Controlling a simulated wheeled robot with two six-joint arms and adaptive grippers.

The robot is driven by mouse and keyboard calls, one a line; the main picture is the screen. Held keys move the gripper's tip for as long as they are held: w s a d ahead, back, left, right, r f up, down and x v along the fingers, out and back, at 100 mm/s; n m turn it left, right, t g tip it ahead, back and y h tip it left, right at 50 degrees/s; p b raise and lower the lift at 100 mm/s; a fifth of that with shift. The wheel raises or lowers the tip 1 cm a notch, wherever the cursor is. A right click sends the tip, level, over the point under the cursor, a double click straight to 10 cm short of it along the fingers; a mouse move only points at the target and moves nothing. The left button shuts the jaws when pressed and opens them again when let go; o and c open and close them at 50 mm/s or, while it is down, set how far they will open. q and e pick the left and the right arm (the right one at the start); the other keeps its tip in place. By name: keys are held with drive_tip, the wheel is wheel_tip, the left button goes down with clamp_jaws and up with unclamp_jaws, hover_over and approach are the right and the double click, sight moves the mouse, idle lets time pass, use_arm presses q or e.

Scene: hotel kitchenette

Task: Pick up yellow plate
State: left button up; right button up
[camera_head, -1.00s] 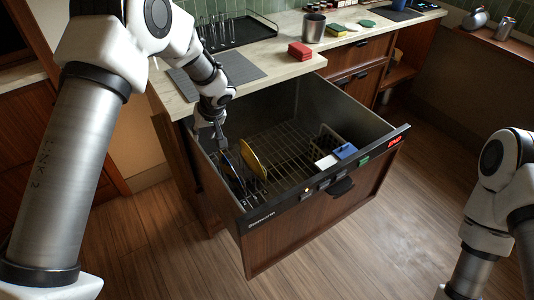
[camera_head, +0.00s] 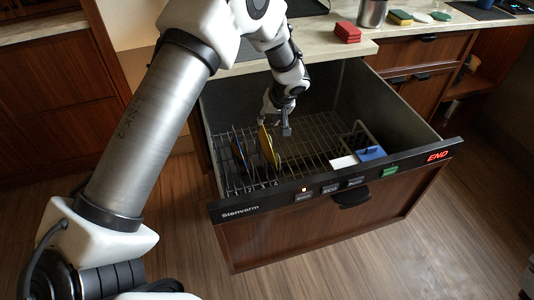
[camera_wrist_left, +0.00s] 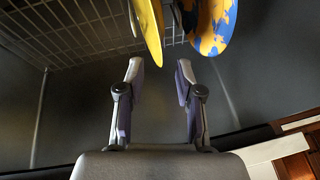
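The yellow plate (camera_head: 267,147) stands on edge in the rack on the left side of the open dishwasher drawer. It also shows in the left wrist view (camera_wrist_left: 148,28), its near edge reaching between my fingertips in the picture. My left gripper (camera_head: 275,124) is just above the plate's upper edge. In the left wrist view my left gripper (camera_wrist_left: 159,72) is open, with nothing held; I cannot tell whether it touches the plate. A blue-and-yellow plate (camera_wrist_left: 214,25) stands beside it, showing as a blue plate (camera_head: 237,150) in the head view. My right gripper is not in view.
The drawer front (camera_head: 330,186) reads END and bounds the near side. A white item and a blue item (camera_head: 370,153) sit in the rack's right part. The rack's middle is clear.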

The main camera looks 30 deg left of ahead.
sight(263, 129)
use_arm(q)
drive_tip(key=p+x, duration=0.1)
drive_tip(key=x, duration=0.6)
drive_tip(key=shift+w+a+f, duration=0.15)
drive_tip(key=shift+a+f, duration=0.05)
drive_tip(key=shift+a, duration=0.05)
clamp_jaws()
drive_tip(key=shift+r, duration=0.1)
